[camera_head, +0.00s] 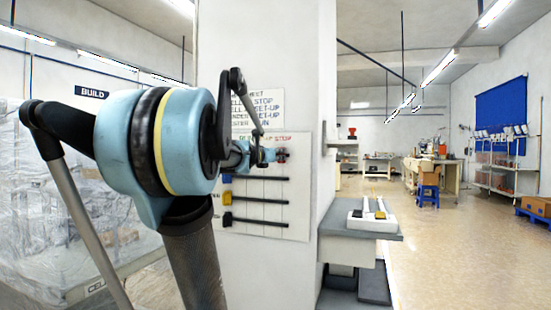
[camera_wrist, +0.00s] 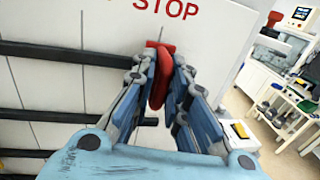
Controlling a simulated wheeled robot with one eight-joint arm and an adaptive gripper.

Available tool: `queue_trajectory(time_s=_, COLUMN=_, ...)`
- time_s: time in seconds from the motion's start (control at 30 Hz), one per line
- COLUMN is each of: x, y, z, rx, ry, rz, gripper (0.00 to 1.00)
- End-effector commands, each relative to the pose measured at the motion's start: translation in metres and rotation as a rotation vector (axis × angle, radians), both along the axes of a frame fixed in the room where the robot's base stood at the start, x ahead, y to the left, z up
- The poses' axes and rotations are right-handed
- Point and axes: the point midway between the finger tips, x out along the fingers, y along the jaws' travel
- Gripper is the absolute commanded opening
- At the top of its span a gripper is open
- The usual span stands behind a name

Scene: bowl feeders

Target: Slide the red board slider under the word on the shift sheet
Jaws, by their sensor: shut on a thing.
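The red slider (camera_wrist: 160,88) is between the blue fingers of my gripper (camera_wrist: 158,100) in the wrist view, below the printed word STOP. My gripper is shut on it. In the head view the red slider (camera_head: 283,155) shows at the right end of the top rail, just past my gripper (camera_head: 268,156). The board (camera_head: 298,200) hangs on a white pillar, its columns headed by words, the leftmost hidden by my arm. The shift sheet (camera_head: 268,106) is above it. One line ends in STOP, others in SET-UP and one seems to read RUN; my arm covers the left parts.
A yellow slider (camera_head: 227,178) and a black slider (camera_head: 227,218) stand at the left of the lower rails. A grey ledge (camera_head: 385,235) with a white device (camera_head: 371,222) stands right of the pillar. Open floor lies beyond.

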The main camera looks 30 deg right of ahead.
Motion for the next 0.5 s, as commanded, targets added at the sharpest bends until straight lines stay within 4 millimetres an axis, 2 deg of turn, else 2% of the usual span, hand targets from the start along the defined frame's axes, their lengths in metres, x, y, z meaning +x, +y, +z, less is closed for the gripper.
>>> queue_trajectory(time_s=0.1, x=-0.0048, y=-0.0038, z=0.0004, rx=0.001, ry=-0.002, rz=-0.017, gripper=0.00)
queue_trajectory(time_s=0.13, x=-0.0050, y=-0.0039, z=0.0004, rx=0.001, ry=-0.002, rz=-0.018, gripper=0.18)
queue_trajectory(time_s=0.2, x=-0.0049, y=-0.0037, z=0.0004, rx=0.001, ry=-0.002, rz=-0.017, gripper=0.30)
queue_trajectory(time_s=0.5, x=-0.0014, y=0.0002, z=0.0000, rx=0.000, ry=-0.001, rz=-0.007, gripper=0.30)
